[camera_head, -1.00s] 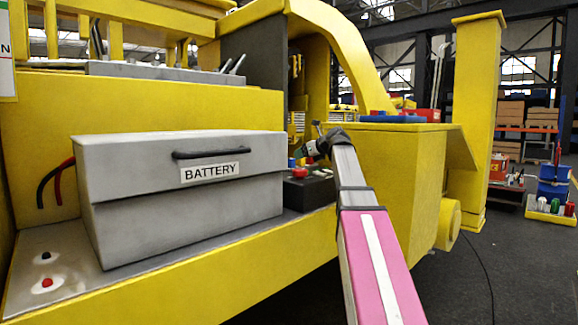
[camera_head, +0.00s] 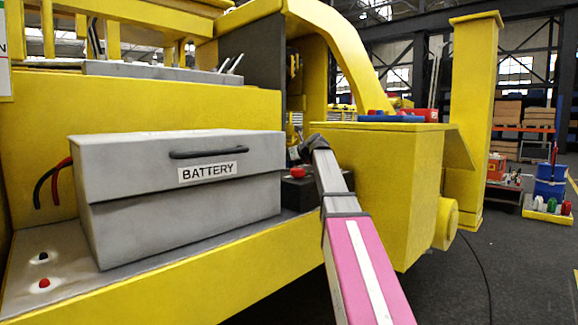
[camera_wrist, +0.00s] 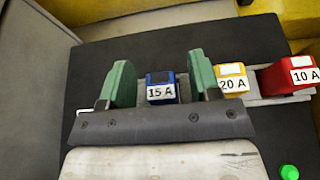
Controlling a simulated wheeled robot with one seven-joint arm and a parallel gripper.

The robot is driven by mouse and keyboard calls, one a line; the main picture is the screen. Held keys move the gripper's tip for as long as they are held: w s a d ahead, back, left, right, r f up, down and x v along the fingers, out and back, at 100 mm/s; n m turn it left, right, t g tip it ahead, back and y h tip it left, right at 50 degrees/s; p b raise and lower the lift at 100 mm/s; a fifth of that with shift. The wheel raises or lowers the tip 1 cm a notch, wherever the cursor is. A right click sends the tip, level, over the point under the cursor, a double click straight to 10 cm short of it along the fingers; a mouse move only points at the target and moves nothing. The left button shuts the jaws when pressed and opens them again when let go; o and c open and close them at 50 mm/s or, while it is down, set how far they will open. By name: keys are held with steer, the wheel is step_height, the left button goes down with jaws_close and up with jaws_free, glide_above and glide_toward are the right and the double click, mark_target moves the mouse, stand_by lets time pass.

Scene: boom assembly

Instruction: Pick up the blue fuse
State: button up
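The blue fuse (camera_wrist: 161,90), labelled 15 A, sits in a row on a dark panel (camera_wrist: 90,75) in the wrist view. My gripper (camera_wrist: 161,76) is open, with one green finger on each side of the blue fuse. A narrow gap shows on both sides, wider on the left. A yellow 20 A fuse (camera_wrist: 230,80) stands just outside the right finger, and a red 10 A fuse (camera_wrist: 290,76) is farther right. In the head view my arm reaches beside the dark box (camera_head: 298,192), and my gripper's fingers and the fuses are hidden.
The grey battery box (camera_head: 180,190) stands left of the dark box on the yellow boom base. A green button (camera_wrist: 289,172) shows at lower right in the wrist view. A yellow block (camera_head: 385,180) stands close to my arm's right.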

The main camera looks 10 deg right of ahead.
steer(key=c, duration=0.8)
steer(key=shift+r, duration=0.1)
